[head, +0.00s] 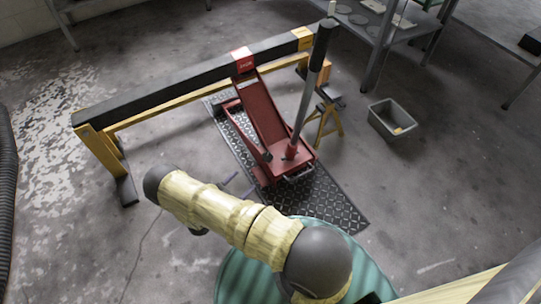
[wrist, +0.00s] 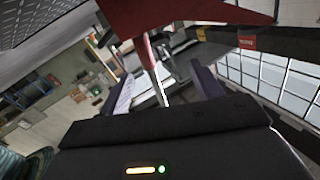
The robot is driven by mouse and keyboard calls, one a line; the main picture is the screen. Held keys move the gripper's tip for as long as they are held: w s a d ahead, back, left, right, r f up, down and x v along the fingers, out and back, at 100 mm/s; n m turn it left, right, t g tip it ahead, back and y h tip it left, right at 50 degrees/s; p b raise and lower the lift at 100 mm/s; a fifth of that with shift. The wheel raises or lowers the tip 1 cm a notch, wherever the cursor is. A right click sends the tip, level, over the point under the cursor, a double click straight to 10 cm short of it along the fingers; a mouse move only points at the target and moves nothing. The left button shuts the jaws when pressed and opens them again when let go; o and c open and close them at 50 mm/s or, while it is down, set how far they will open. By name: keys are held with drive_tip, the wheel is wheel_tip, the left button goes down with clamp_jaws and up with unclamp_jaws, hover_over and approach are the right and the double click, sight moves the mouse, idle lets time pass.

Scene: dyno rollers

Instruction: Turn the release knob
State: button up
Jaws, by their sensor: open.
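A red floor jack (head: 262,112) with a long grey handle and black grip (head: 318,52) stands on a dark tread plate (head: 335,205). My gripper (head: 238,184) is beside the jack's front left; only its purplish fingertips show past my arm. In the wrist view my gripper (wrist: 160,80) is open, with two purple fingers apart. A red part of the jack (wrist: 185,14) fills the top of that view, and a thin grey rod (wrist: 160,90) appears between the fingers; whether they touch it cannot be told. I cannot pick out the release knob clearly in either view.
A black and yellow beam (head: 185,82) on yellow legs spans behind the jack. A grey bin (head: 393,118) sits right of it, near a yellow stand (head: 325,122) and a metal shelf (head: 385,28). Bare concrete floor lies left of the plate.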

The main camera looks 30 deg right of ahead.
sight(266, 158)
drive_tip(key=b+x, duration=0.7)
drive_tip(key=x, duration=1)
drive_tip(key=shift+w+d, duration=0.15)
drive_tip(key=shift+d, duration=0.1)
drive_tip(key=c, duration=1)
